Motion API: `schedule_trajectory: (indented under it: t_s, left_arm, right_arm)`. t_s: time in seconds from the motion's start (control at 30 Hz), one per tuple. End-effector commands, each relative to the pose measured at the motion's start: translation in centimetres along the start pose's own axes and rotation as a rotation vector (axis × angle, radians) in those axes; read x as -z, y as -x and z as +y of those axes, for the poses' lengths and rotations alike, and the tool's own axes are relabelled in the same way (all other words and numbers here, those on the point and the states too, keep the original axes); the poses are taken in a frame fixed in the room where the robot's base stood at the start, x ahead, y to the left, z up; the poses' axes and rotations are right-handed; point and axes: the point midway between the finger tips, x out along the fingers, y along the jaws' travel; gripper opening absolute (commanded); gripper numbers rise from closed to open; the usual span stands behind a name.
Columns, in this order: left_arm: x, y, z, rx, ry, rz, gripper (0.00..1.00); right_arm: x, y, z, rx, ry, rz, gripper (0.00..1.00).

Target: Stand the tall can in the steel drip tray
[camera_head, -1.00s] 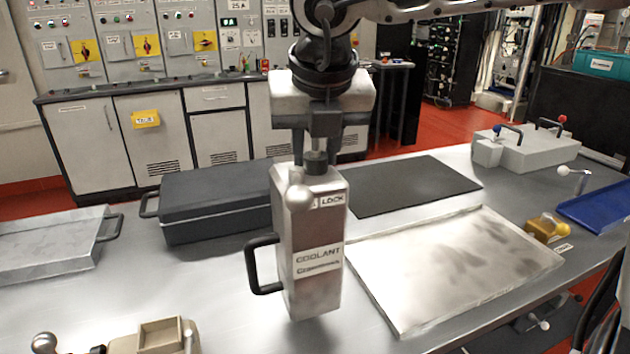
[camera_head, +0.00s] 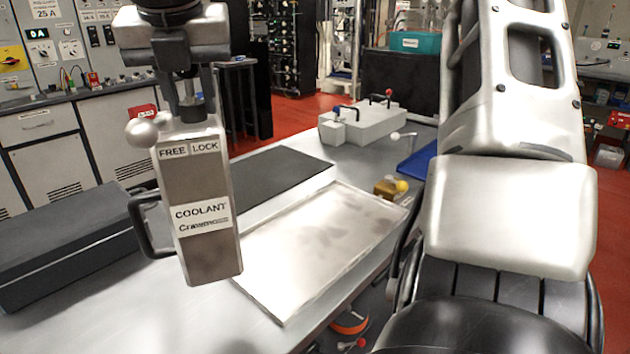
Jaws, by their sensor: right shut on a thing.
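The tall can (camera_head: 207,245) is a worn metal box-shaped can with a "COOLANT" label, a "FREE LOCK" label and a black side handle. It hangs upright in the left half of the head view. My right gripper (camera_head: 189,108) is shut on its top fitting from above. The steel drip tray (camera_head: 310,255) is a flat, stained, shallow tray on the bench, just right of the can. The can's lower right side overlaps the tray's left edge in the picture; I cannot tell its height above the bench. My left gripper is not in view.
A dark case (camera_head: 70,245) lies left of the can. A black mat (camera_head: 280,178) lies behind it. A grey block with handles (camera_head: 365,122), a small yellow-knobbed fixture (camera_head: 387,188) and a blue tray (camera_head: 418,160) stand farther back. My own arm fills the right side.

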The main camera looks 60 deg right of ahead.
Motion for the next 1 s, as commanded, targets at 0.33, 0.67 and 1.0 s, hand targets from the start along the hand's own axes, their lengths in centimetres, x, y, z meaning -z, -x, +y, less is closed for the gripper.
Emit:
schedule_trajectory:
  t_s: [0.33, 0.67, 1.0]
  left_arm:
    - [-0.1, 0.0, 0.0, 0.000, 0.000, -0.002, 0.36]
    - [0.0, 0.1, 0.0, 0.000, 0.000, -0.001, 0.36]
    - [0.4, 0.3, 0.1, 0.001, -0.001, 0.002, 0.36]
  right_arm:
    - [-3.6, 0.4, -8.8, 0.191, -0.512, -0.001, 0.00]
    - [-4.5, 0.4, -16.0, 0.376, -0.926, -0.005, 0.00]
    - [-5.3, -0.4, -18.2, 0.440, -1.048, -0.005, 0.00]
